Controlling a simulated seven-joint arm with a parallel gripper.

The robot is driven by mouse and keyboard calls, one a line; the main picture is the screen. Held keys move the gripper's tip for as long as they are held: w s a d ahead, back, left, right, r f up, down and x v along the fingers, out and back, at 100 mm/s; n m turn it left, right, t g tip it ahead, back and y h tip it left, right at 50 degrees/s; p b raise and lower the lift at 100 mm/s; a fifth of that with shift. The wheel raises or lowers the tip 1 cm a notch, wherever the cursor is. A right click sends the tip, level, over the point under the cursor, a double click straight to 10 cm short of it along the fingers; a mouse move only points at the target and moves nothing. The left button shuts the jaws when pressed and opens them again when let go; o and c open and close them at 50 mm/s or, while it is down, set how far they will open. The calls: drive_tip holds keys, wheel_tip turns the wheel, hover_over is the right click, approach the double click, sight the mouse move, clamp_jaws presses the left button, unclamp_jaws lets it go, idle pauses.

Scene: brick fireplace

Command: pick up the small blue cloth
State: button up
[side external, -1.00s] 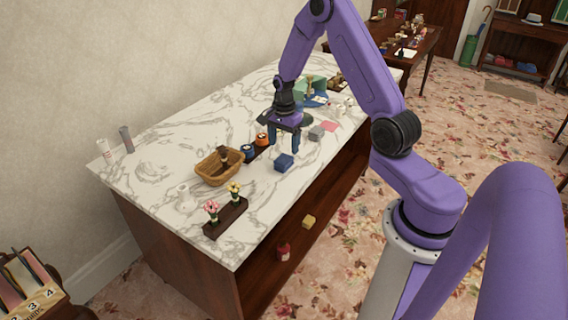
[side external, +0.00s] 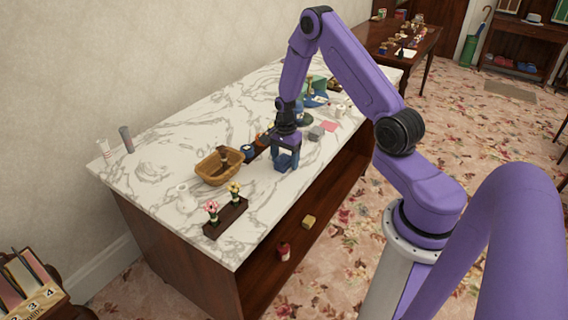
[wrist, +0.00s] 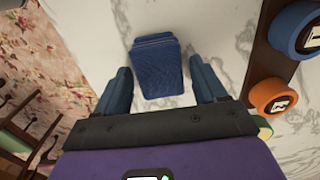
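The small blue cloth (wrist: 158,68) is a folded stack lying on the marble counter. In the side view the cloth (side external: 284,161) is partly hidden by my gripper (side external: 286,163). In the wrist view my gripper (wrist: 165,88) is open, with one dark blue finger on each side of the cloth and a visible gap at both sides. The fingers are not touching it in that view. I cannot tell exactly how far the fingertips are above the counter.
A wicker basket (side external: 218,166) and a flower holder (side external: 226,218) stand to the left. Blue and orange rolls (wrist: 296,30) sit on a dark strip beside the gripper. A grey block (side external: 316,133) and a pink cloth (side external: 329,126) lie behind. The counter's front edge is close by.

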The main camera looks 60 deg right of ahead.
sight(285, 157)
drive_tip(key=c, duration=0.8)
drive_tip(key=shift+r, duration=0.1)
drive_tip(key=shift+r, duration=0.55)
wheel_tip(285, 157, up, 2)
drive_tip(key=shift+s+r, duration=0.1)
drive_tip(key=shift+r, duration=0.05)
drive_tip(key=s+a+r, duration=0.1)
drive_tip(key=s+r, duration=0.2)
drive_tip(key=s, duration=0.1)
drive_tip(key=s+a+r, duration=0.2)
drive_tip(key=s+r, duration=0.1)
drive_tip(key=s, duration=0.1)
drive_tip(key=s+a+r, duration=0.2)
drive_tip(key=s+r, duration=0.1)
drive_tip(key=s, duration=0.1)
drive_tip(key=shift+s+a+r, duration=0.2)
drive_tip(key=shift+s, duration=0.2)
